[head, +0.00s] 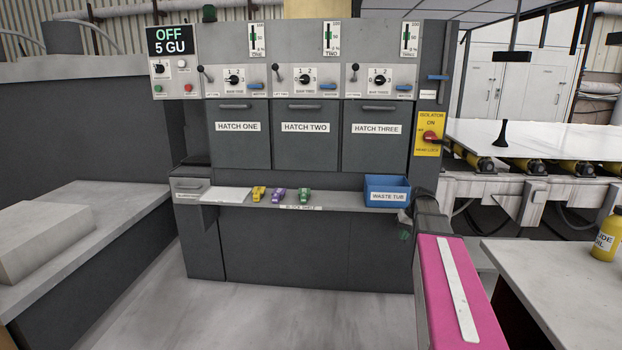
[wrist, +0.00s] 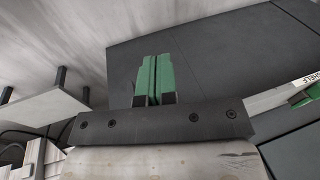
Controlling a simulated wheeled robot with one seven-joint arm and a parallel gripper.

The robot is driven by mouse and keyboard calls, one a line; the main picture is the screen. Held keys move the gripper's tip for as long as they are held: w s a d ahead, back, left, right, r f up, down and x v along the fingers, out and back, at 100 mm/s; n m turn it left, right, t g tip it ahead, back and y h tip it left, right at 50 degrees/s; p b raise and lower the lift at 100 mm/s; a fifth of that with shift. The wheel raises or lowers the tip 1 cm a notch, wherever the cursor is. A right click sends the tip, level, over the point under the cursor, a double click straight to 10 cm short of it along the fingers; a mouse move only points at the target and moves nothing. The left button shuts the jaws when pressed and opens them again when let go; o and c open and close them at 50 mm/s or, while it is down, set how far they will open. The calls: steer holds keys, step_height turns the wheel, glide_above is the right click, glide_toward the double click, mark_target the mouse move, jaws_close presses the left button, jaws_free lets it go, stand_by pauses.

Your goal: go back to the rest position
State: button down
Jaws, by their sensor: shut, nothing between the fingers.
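My gripper (wrist: 154,80) shows in the wrist view with its two green fingers pressed together and nothing between them. The dark front of the cabinet (wrist: 205,60) lies beyond the fingers. In the head view only a small green part of my gripper (head: 405,236) shows, low in front of the cabinet and below the blue waste tub (head: 387,190). My own arm hides most of the rest of it.
A narrow shelf (head: 340,202) juts from the cabinet, bearing yellow (head: 258,193), purple (head: 278,195) and green (head: 304,195) small objects. A worktop (head: 560,290) with a yellow bottle (head: 606,240) stands at right. Floor (head: 280,310) in front of the cabinet is clear.

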steer(key=s+a+f+h, duration=0.1)
steer(key=s+a+f, duration=0.3)
steer(key=s, duration=0.4)
steer(key=s+a+f+g+h, duration=0.1)
steer(key=s+a+f, duration=0.3)
steer(key=s+a, duration=0.3)
steer(key=s+a+f+n, duration=0.1)
steer(key=s+a+f, duration=0.3)
steer(key=s, duration=0.5)
steer(key=shift+a+f+g+h, duration=0.3)
steer(key=shift+a+f+h, duration=0.1)
steer(key=shift+a, duration=0.7)
